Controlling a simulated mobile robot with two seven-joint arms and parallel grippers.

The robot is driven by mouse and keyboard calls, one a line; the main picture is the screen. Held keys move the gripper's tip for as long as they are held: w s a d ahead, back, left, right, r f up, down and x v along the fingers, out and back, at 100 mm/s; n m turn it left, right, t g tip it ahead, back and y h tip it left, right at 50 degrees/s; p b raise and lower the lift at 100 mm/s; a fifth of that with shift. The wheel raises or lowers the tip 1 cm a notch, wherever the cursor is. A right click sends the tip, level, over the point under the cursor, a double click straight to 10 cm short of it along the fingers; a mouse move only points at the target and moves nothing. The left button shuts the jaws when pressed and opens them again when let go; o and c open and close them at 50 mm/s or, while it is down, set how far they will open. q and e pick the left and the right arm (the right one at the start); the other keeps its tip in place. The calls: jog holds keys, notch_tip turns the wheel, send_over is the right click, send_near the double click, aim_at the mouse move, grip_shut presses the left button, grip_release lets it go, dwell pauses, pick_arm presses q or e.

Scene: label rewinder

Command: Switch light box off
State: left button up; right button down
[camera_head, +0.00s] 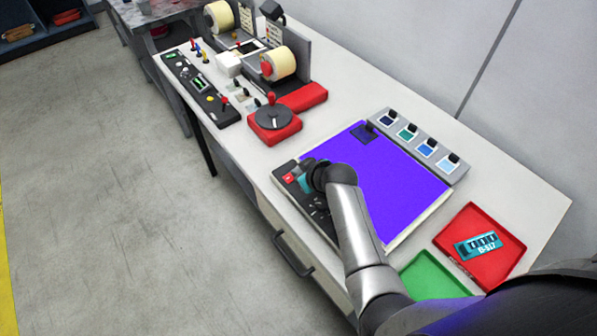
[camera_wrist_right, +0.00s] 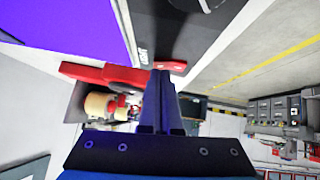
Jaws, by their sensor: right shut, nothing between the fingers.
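The light box (camera_head: 385,185) is a flat panel lit blue-violet on the white table. Its lit surface also shows at the upper left of the right wrist view (camera_wrist_right: 65,25). A dark control panel (camera_head: 287,168) runs along its front-left edge, with a red switch (camera_head: 289,178) near the far end. My right gripper (camera_head: 310,180) is over this panel, close beside the red switch; I cannot tell whether they touch. In the right wrist view the fingers (camera_wrist_right: 161,85) are shut and empty, with a red part (camera_wrist_right: 172,66) just beyond the tips. My arm hides part of the panel. My left gripper is not in view.
A grey strip with several colour swatches (camera_head: 420,146) lies behind the light box. A red tray (camera_head: 485,216) and green tray (camera_head: 432,275) stand at the right. A red base with a dark disc (camera_head: 274,120) and the rewinder rolls (camera_head: 282,63) are farther left.

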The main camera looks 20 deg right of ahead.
dwell(0.3)
jog(key=shift+d+f, duration=0.1)
jog(key=shift+f, duration=0.2)
jog(key=shift+s, duration=0.1)
jog(key=shift+s+a+r+p, duration=0.1)
jog(key=shift+s+a+p, duration=0.1)
jog(key=shift+a+p, duration=0.45)
jog(key=shift+a+r, duration=0.1)
notch_tip(320, 180, up, 4)
jog(key=p, duration=0.3)
jog(key=shift+w+p, duration=0.1)
jog(key=shift+p, duration=0.25)
jog(key=shift+s+d+r, duration=0.25)
jog(key=d+v, duration=0.1)
jog(key=v, duration=0.8)
